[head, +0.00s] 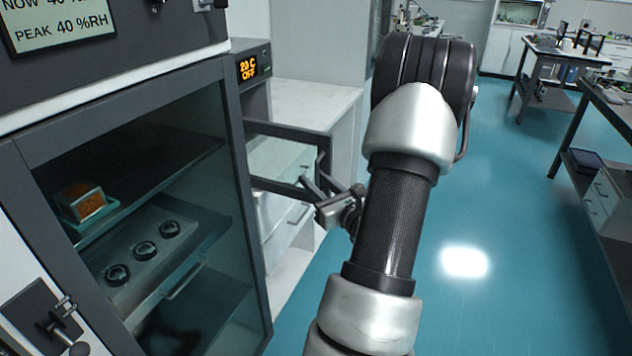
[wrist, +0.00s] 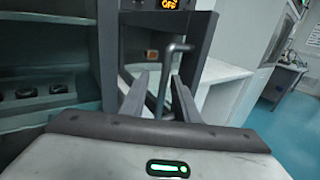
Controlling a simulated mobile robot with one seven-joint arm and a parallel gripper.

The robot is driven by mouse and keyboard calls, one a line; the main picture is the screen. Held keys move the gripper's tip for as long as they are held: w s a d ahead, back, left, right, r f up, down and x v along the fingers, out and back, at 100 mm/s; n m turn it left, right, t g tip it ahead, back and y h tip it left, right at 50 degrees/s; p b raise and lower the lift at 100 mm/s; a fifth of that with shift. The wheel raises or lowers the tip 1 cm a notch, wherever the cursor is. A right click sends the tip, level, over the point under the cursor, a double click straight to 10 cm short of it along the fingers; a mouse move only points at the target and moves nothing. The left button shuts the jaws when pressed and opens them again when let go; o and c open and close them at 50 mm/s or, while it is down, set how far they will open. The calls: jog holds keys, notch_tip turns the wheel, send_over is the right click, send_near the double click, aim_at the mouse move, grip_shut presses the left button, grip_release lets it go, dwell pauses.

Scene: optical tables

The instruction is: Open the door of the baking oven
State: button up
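The baking oven (head: 253,70) stands behind the tall cabinet at left, mostly hidden by it; its orange display reads 20 °C OFF. The oven's dark-framed door (head: 285,128) juts out to the right of its body, with white drawers showing through it, so it looks partly open. The door also shows in the wrist view (wrist: 205,45). Its upright bar handle (wrist: 165,75) is on the free side. My gripper (head: 318,186) is at the handle. In the wrist view its two fingers (wrist: 160,100) are apart, with the handle between or just beyond them; contact is unclear.
The tall glass-fronted cabinet (head: 235,150) fills the left, close beside the oven door, with a humidity display above. A white bench with drawers (head: 318,100) stands behind the door. Blue floor (head: 480,200) is clear at right, up to other tables (head: 600,100).

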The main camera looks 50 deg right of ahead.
jog(key=v, duration=1.7)
jog(key=shift+s, duration=0.25)
